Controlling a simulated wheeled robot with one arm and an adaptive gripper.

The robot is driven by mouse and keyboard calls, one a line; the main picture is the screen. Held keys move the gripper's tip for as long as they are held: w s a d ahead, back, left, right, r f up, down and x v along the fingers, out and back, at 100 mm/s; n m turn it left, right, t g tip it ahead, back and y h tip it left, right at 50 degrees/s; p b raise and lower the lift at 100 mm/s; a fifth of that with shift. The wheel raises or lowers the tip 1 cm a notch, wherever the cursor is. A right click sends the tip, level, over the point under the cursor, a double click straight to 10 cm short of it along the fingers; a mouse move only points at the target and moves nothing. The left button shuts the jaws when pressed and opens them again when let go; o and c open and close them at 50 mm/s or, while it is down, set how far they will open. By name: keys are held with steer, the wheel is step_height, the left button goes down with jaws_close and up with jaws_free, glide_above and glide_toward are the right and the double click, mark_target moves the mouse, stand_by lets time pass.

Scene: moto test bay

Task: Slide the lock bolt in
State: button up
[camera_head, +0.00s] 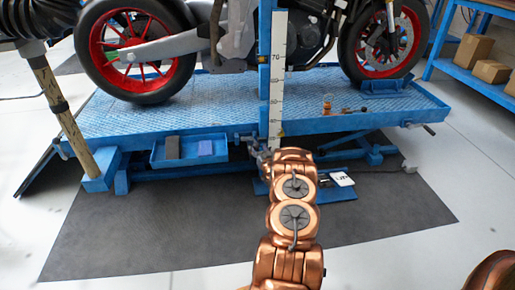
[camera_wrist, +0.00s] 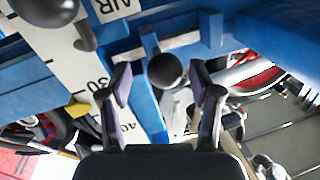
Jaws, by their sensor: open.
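A round black knob (camera_wrist: 165,70), which looks like the lock bolt's handle, sits in front of a blue post in the wrist view. My gripper (camera_wrist: 162,84) is open, with one finger on each side of the knob. Gaps show between the knob and both fingers, so it is not gripped. The bolt's shaft and hole are hidden behind the knob. In the head view my copper arm reaches to the foot of the blue post (camera_head: 264,75), and the gripper and knob are too small and covered to make out.
A white height scale (camera_head: 277,80) runs beside the post. A second dark knob (camera_wrist: 45,10) is at the wrist view's upper left. The blue lift platform (camera_head: 190,112) carries a motorcycle with red wheels (camera_head: 143,50). A blue tray (camera_head: 190,151) hangs at its front edge.

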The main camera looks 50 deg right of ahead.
steer(key=v, duration=1)
steer(key=shift+s, duration=0.25)
steer(key=shift+a, duration=0.15)
stand_by(0.4)
